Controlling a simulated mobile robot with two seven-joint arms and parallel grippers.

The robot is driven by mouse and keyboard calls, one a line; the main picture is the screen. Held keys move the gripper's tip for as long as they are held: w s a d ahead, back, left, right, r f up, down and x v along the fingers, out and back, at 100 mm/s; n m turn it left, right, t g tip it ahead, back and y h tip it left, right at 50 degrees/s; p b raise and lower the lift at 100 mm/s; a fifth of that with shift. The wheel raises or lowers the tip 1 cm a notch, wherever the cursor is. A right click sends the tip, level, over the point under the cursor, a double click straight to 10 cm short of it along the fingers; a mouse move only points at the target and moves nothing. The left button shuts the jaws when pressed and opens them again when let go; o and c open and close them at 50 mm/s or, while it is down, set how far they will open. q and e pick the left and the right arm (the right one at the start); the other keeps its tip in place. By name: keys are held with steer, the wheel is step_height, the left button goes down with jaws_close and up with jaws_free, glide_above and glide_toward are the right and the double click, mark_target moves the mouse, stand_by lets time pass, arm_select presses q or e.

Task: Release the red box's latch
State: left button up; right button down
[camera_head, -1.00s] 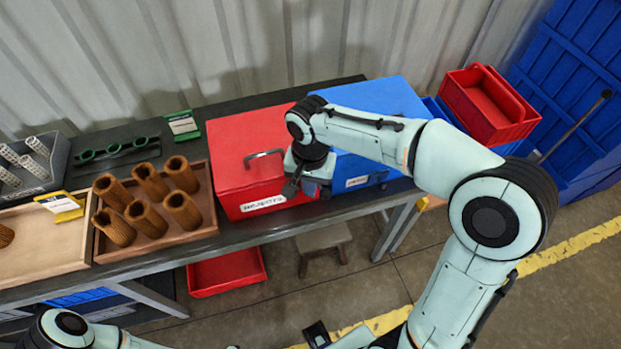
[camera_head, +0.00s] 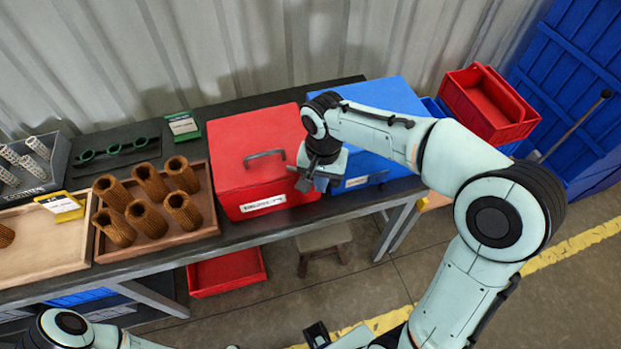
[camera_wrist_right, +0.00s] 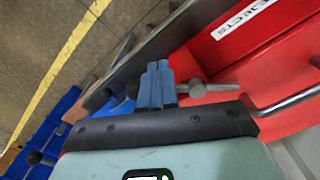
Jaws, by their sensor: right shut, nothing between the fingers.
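The red box (camera_head: 245,150) stands closed on the dark bench, with a bar handle (camera_head: 264,155) on its lid and a white label on its front. It fills the right of the right wrist view (camera_wrist_right: 285,60). A grey latch (camera_wrist_right: 212,88) with a round knob shows there at the box's edge. My right gripper (camera_head: 312,184) is at the box's right front corner, by the blue box. Its blue-grey fingers (camera_wrist_right: 158,85) are shut and empty, right beside the knob; whether they touch is unclear. The latch is not clear in the head view.
The blue box (camera_head: 375,100) stands close against the red box's right side. A wooden tray (camera_head: 215,222) with several brown cartridges is on the left. A green-topped card (camera_head: 183,125) lies behind. A red bin (camera_head: 228,272) and a stool (camera_head: 324,238) are below the bench.

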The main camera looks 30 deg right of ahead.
steer(key=shift+w+d, duration=0.3)
steer(key=shift+d, duration=0.4)
steer(key=shift+p, duration=0.3)
